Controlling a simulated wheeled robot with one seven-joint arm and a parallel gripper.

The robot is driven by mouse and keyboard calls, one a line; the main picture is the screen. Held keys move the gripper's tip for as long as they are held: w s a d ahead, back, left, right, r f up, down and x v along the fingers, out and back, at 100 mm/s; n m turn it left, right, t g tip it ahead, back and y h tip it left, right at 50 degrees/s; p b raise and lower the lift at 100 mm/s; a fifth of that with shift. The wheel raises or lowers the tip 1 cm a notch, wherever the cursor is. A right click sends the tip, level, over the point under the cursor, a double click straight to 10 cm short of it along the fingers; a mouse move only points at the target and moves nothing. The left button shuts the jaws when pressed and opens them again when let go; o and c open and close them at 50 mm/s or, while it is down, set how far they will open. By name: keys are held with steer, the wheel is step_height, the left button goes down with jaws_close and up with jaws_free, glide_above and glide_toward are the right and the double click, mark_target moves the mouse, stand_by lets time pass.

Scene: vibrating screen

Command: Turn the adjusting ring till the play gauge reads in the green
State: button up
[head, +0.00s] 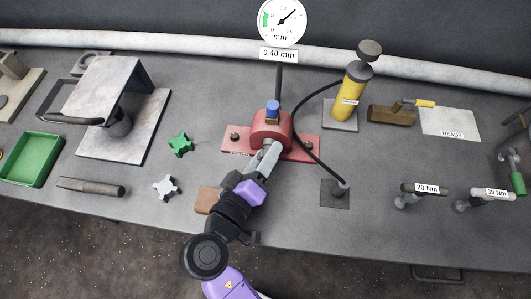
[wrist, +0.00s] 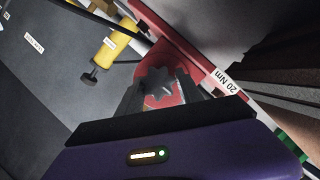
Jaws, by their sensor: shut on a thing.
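The play gauge (head: 281,20) stands at the back on a post. Its needle points to the upper right, away from the green band on the left of the dial, and the label (head: 279,55) under it reads 0.40 mm. The red bearing housing (head: 272,128) with a blue cap (head: 272,107) is bolted to a red base. My gripper (head: 268,156) is at the front of this housing. In the wrist view, my gripper (wrist: 158,88) is shut on the dark grey, toothed adjusting ring (wrist: 156,82). In the head view the ring is hidden by my gripper.
Handles labelled 20 Nm (head: 427,188) and 30 Nm (head: 493,194) are right.

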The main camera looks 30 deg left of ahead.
steer(key=shift+w+d+r, duration=0.1)
steer(key=o, duration=1.3)
steer(key=shift+s, duration=0.35)
steer(key=shift+b+v, duration=0.75)
steer(key=shift+v, duration=2.85)
